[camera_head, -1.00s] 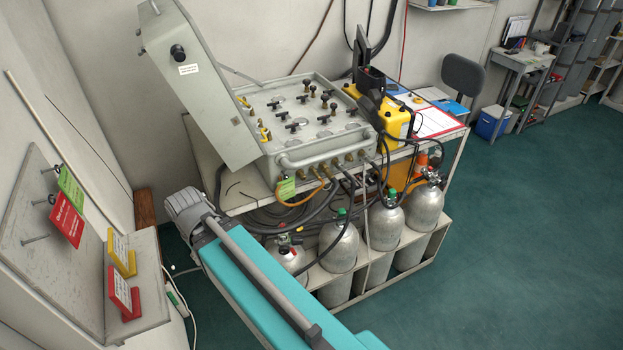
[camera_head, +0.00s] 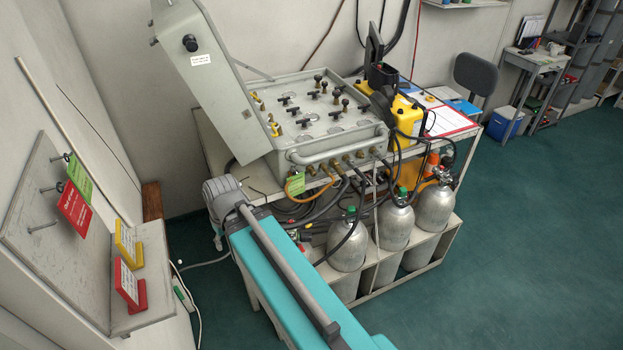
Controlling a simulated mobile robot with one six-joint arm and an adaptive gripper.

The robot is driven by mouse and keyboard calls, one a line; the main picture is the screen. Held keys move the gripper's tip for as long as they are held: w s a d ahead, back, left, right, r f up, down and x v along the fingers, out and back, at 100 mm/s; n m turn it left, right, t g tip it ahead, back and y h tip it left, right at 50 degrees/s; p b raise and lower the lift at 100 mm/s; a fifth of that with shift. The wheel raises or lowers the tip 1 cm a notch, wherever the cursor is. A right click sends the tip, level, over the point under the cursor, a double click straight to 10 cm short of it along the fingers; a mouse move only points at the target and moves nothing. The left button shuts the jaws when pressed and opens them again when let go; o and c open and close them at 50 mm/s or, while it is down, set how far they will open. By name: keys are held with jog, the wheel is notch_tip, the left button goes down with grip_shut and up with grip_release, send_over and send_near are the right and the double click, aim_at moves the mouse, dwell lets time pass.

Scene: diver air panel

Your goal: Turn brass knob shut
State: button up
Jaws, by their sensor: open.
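The grey air panel (camera_head: 322,130) stands on a bench against the wall, its lid (camera_head: 212,90) propped open at the left. Brass fittings (camera_head: 325,168) with hoses line the front face, and a green tag (camera_head: 296,183) hangs there. I cannot tell which knob the task means, or how far any knob is turned. My gripper does not show in this view.
Silver cylinders (camera_head: 348,248) stand in a rack under the bench, with hoses around them. A yellow case (camera_head: 408,118) sits right of the panel. Teal floor (camera_head: 530,240) is clear at the right.

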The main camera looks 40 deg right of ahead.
jog(key=w+d+f+t+y+b, duration=0.35)
jog(key=w+d+f+b, duration=0.2)
jog(key=b, duration=0.25)
jog(key=m+t+h+b, duration=0.6)
jog(key=t+h+b, duration=0.5)
jog(key=b, duration=0.8)
send_near(314, 175)
jog(key=s, duration=0.1)
jog(key=s+t+y, duration=0.1)
jog(key=s+f+t, duration=0.1)
jog(key=shift+s+d+f+y, duration=0.1)
jog(key=shift+s+d+y, duration=0.2)
jog(key=shift+s+y, duration=0.05)
jog(key=shift+w, duration=0.1)
jog(key=x, duration=1.3)
jog(key=shift+w, duration=0.3)
